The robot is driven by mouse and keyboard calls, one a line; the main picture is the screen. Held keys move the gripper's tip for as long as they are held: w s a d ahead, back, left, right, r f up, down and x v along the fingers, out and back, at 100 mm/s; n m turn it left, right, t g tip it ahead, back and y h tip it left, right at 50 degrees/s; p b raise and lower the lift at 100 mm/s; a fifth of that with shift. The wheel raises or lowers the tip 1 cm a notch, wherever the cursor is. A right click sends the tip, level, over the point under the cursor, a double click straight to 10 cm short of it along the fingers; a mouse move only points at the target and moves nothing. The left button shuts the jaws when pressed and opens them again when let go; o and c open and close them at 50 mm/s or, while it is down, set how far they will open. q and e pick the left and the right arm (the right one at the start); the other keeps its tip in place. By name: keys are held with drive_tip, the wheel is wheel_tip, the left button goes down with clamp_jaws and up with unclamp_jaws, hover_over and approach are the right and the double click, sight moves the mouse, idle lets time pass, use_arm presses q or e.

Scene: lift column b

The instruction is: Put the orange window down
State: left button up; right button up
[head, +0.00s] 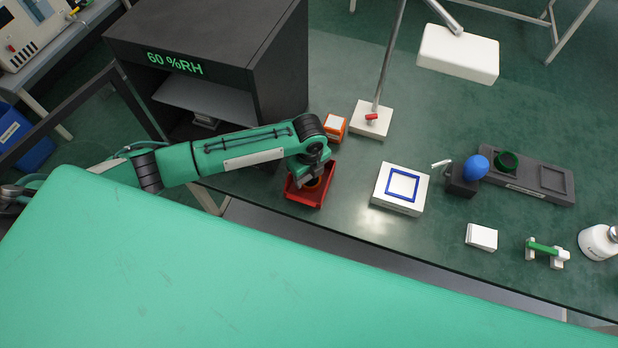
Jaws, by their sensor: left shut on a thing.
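My left gripper (314,172) reaches in from the left and points down over a red tray (305,196) near the bench's front edge. It is shut on a small orange piece (314,183), which I take to be the orange window. Only a bit of that piece shows beneath the jaws, inside the tray's outline; the gripper hides the rest. I cannot tell whether it touches the tray floor. My right gripper is not in view.
An orange box with a white top (334,122) stands just behind the tray. A dark cabinet reading 60 %RH (205,60) is at left. A lamp base (371,118), a white block with a blue square (400,190) and a dark rack (530,176) stand rightward.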

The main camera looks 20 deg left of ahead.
sight(309, 177)
use_arm(q)
drive_tip(key=shift+f, duration=0.1)
drive_tip(key=o, duration=1)
wheel_tip(309, 177, up, 12)
drive_tip(key=b, duration=0.1)
idle(0.4)
